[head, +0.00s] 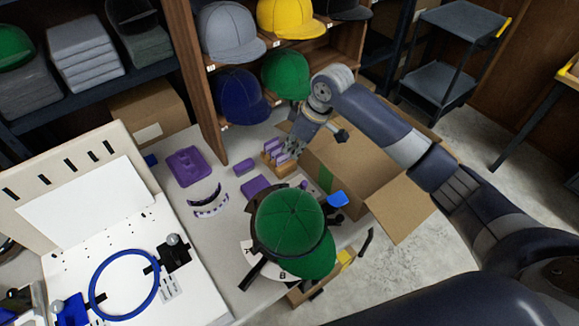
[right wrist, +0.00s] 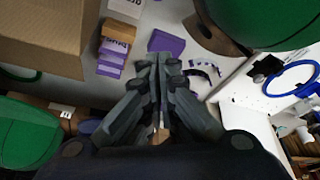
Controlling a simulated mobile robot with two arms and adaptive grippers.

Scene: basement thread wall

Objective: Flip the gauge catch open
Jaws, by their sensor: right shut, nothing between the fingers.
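A green cap (head: 290,222) sits on a dark round gauge (head: 254,238) at the table's front edge. A blue tab (head: 337,199) sticks out to the right of the cap; it may be the catch, but I cannot tell whether it is open or closed. The cap hides most of the gauge. My right gripper (head: 292,143) is above the table behind the cap, near the small purple blocks, and apart from the gauge. Its fingers (right wrist: 160,62) are together and empty in the right wrist view. A large green cap (right wrist: 262,22) shows there at the top right. My left gripper is not in view.
An open cardboard box (head: 350,165) stands right of the gauge, under my right arm. A wooden holder (head: 274,160) with purple blocks is close to my right gripper. A blue hoop (head: 124,284) lies on a white board at left. Shelved caps (head: 228,32) stand behind.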

